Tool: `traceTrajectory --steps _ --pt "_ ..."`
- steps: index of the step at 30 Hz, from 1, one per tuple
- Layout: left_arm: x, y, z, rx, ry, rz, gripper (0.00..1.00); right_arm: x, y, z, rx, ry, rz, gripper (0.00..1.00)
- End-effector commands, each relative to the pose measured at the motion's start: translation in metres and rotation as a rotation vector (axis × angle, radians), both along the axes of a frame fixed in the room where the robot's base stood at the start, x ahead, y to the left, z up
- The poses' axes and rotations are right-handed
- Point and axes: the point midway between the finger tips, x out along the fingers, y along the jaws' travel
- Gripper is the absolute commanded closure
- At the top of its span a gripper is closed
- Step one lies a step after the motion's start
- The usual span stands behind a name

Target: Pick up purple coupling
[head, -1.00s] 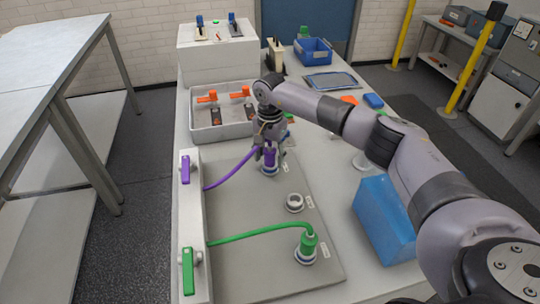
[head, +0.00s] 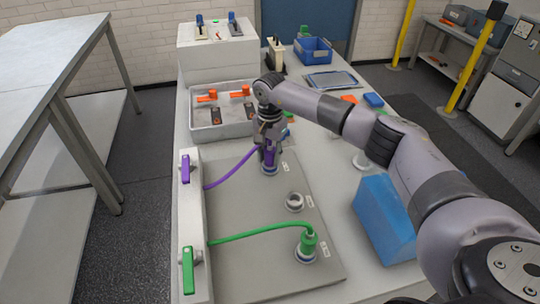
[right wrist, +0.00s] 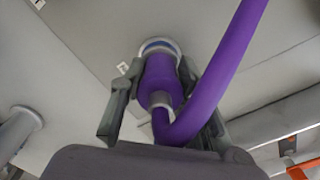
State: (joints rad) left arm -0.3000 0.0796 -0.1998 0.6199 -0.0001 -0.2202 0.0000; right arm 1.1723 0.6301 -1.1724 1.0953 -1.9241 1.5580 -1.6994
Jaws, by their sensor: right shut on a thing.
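The purple coupling (head: 269,157) stands upright at the far socket of the grey plate (head: 235,250). Its purple hose (head: 228,172) curves left to the white manifold with the purple lever (head: 184,169). My right gripper (head: 267,156) points down from above and is shut on the coupling. In the right wrist view the fingers (right wrist: 160,95) lie on both sides of the purple coupling (right wrist: 158,78). The coupling's end meets a pale ring at the plate; I cannot tell whether it is seated. My left gripper is not in view.
A green coupling (head: 307,243) with a green hose sits on the near socket. An empty socket (head: 294,201) lies between the two. A blue block (head: 385,220) stands at the right. A grey tray (head: 222,128) with orange-handled parts is behind the plate.

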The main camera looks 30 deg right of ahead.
Motion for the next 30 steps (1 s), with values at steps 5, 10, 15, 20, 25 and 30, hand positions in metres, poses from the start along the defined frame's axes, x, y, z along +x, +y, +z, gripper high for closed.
traceTrajectory --steps 5,10,15,20,25,30 --pt "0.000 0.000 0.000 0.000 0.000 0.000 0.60 0.001 0.000 0.002 0.001 -0.002 0.000 1.00" --pt "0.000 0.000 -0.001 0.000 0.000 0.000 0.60 0.001 0.000 0.012 0.001 -0.004 -0.001 1.00" --pt "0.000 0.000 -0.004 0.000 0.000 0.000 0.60 0.002 0.000 0.037 0.001 -0.006 0.000 1.00" --pt "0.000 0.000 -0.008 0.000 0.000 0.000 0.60 0.002 0.000 0.075 0.001 -0.008 0.000 1.00" --pt "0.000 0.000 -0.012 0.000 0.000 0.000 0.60 0.001 0.000 0.118 0.000 -0.006 0.000 1.00" --pt "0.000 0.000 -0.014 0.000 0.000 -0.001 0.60 0.001 0.000 0.156 0.000 -0.004 0.000 1.00"
